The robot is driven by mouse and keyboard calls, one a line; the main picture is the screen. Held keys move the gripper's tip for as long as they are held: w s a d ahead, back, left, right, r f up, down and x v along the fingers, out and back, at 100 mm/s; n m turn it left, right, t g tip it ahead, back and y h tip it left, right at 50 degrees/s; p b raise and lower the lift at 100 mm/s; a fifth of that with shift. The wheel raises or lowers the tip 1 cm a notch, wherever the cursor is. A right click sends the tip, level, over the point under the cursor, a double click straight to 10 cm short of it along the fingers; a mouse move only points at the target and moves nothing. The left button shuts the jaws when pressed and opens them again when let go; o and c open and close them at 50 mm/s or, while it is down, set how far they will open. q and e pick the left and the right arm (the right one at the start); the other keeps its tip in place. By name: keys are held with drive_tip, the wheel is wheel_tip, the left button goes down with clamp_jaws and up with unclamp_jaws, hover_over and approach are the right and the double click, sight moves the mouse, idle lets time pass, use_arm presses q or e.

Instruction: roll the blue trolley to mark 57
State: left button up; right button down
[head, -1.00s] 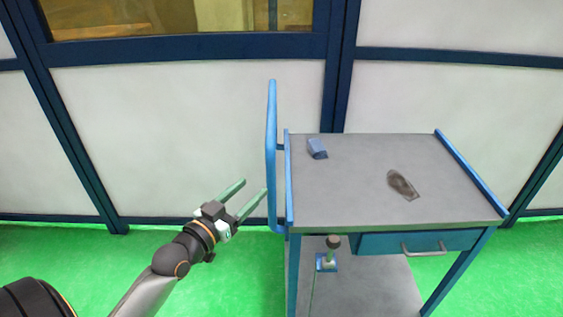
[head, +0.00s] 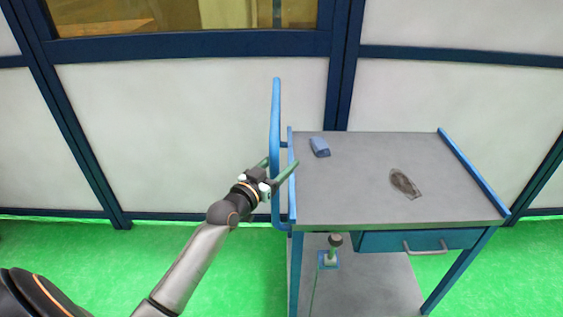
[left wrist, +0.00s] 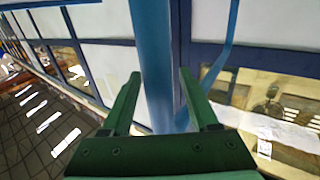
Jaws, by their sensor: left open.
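The blue trolley (head: 360,205) stands right of centre in the head view, with a grey top, a blue drawer and an upright blue push handle (head: 275,115) on its left side. My left gripper (head: 282,167) is open at the handle. In the left wrist view the blue handle bar (left wrist: 155,60) runs between the two green fingers (left wrist: 160,98), with a gap visible on the right side. I cannot tell whether either finger touches it. Mark 57 is not visible in these views. My right gripper is not in view.
A small blue block (head: 320,147) and a dark brown flat piece (head: 405,184) lie on the trolley top. A tool on a small blue base (head: 328,260) stands on the lower shelf. A white panelled wall (head: 190,130) is behind. Green floor (head: 245,280) is clear left of the trolley.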

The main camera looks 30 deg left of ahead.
use_arm(q)
clamp_jaws()
idle(0.5)
idle(1.0)
